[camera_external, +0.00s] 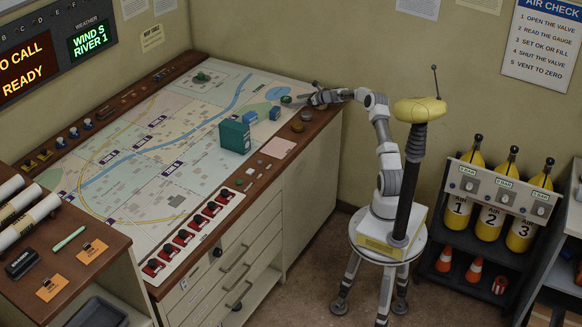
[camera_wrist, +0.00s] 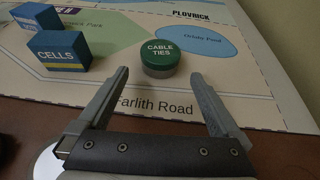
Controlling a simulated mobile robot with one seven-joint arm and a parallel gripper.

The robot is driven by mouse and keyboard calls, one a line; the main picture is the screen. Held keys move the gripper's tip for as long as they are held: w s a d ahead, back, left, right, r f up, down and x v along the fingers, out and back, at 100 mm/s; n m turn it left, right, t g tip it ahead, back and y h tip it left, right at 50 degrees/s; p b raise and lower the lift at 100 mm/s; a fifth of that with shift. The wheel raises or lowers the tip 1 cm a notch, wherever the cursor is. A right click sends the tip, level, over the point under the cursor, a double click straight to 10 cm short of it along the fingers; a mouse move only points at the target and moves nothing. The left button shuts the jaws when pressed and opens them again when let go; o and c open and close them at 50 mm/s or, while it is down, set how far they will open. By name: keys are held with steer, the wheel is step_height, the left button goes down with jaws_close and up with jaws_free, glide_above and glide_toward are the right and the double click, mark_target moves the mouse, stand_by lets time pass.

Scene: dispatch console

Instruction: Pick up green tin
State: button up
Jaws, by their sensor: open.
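The green tin (camera_wrist: 160,58) is short and round, with a green lid lettered "CABLE TIES". It stands upright on the map, straight ahead in the wrist view; in the external view it is a small green disc (camera_external: 286,99) at the map's right edge. My gripper (camera_wrist: 160,76) is open and empty. Its two fingers point at the tin, one to each side, with their tips just short of it. In the external view my gripper (camera_external: 314,98) is low over the console edge, right of the tin.
A blue "CELLS" box (camera_wrist: 60,53) and another blue box (camera_wrist: 35,18) stand left of the tin. A larger teal box (camera_external: 234,137) is on the map (camera_external: 110,185). Two round tins (camera_external: 306,115) (camera_external: 298,127) sit on the wooden edge near my gripper. Map right of the tin is clear.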

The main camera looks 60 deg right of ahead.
mark_target(290, 99)
steer(key=shift+r+x, duration=0.2)
steer(key=shift+x, duration=2)
steer(key=shift+w, duration=0.1)
steer(key=c, duration=1.4)
steer(key=shift+o, duration=0.2)
